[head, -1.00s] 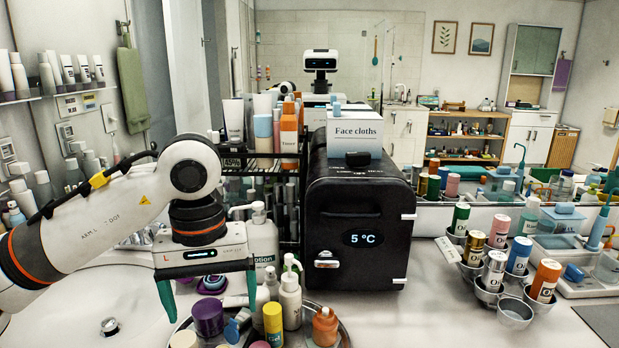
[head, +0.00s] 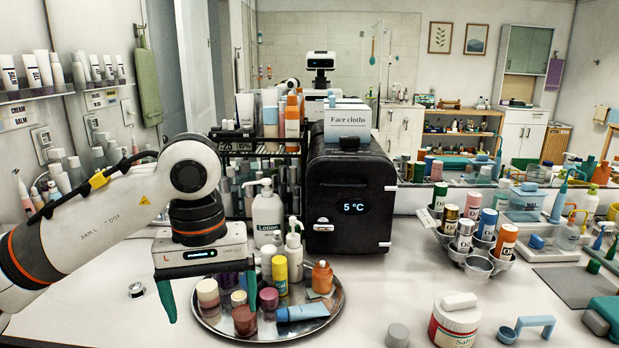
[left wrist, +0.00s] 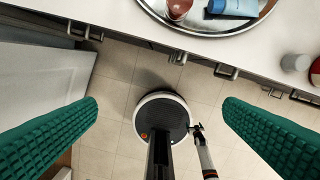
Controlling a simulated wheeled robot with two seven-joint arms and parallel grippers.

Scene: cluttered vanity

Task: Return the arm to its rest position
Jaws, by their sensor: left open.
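My left gripper (head: 210,304) hangs from the white arm at the left of the head view, fingers pointing down. Its two green fingers are spread apart with nothing between them. In the head view it overlaps the left edge of the round metal tray (head: 334,312). In the left wrist view the open fingers (left wrist: 160,106) show above the floor, in front of the counter edge, with part of the tray (left wrist: 197,25) at the top.
The tray holds jars, bottles and a blue tube (head: 302,312). A black mini fridge (head: 352,215) stands behind it, beside a lotion bottle (head: 267,215). A cup rack (head: 478,264), a Salts jar (head: 455,325) and a blue scoop (head: 506,335) are to the right. Floor shows before the counter.

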